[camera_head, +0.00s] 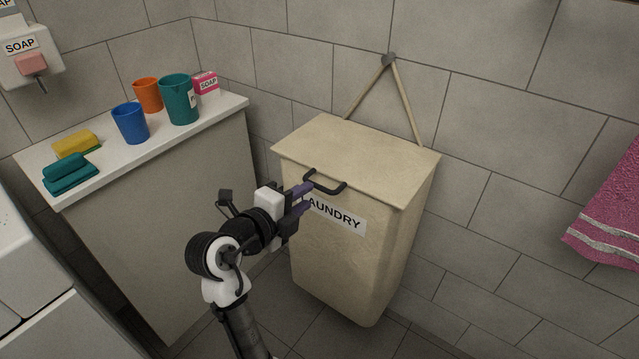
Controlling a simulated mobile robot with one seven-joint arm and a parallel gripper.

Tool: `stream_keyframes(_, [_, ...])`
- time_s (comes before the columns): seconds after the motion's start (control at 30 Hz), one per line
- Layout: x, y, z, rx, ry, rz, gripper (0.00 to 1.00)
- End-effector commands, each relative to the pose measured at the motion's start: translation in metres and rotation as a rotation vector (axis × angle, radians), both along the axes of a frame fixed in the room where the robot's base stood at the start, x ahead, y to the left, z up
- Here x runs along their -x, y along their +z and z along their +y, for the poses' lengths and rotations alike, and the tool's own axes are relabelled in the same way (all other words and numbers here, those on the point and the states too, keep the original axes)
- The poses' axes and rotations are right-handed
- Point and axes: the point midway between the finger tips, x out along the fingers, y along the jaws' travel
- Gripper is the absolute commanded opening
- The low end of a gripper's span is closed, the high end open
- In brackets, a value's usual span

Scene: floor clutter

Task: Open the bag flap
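A beige laundry bag (345,268) with a "LAUNDRY" label hangs by two straps from a hook on the tiled wall. Its flap (360,155) lies flat and closed over the top. A dark handle (325,184) sits at the flap's front edge. My gripper (306,198) is at the left end of the handle, in front of the bag. Its two purple fingers look spread apart. I cannot tell whether they touch the handle. The fingers hide the start of the label.
A counter (215,115) at the left holds an orange cup (147,95), a blue cup (130,123), a teal cup (179,99), a soap box (206,83) and folded cloths (72,172). A pink towel (612,215) hangs at the right.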

Motion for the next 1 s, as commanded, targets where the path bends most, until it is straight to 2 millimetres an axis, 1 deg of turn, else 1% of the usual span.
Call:
stream_keyframes(0.03, [-0.008,-0.001,-0.008,0.001,-0.004,0.002,0.29])
stream_keyframes(0.1, [-0.020,-0.004,-0.015,0.002,-0.003,0.002,0.29])
stream_keyframes(0.3, [-0.043,-0.010,-0.031,0.001,-0.001,0.001,0.29])
stream_keyframes(0.5, [-0.051,-0.013,-0.037,0.000,0.001,-0.001,0.29])
stream_keyframes(0.73, [-0.052,-0.014,-0.037,0.000,0.002,-0.001,0.29])
stream_keyframes(0.77, [-0.052,-0.014,-0.037,0.000,0.002,-0.001,0.27])
stream_keyframes(0.93, [-0.051,-0.014,-0.037,0.000,0.002,-0.001,0.05])
stream_keyframes(0.97, [-0.051,-0.014,-0.037,0.000,0.002,-0.001,0.01])
stream_keyframes(1.0, [-0.051,-0.014,-0.037,0.000,0.002,-0.001,0.00])
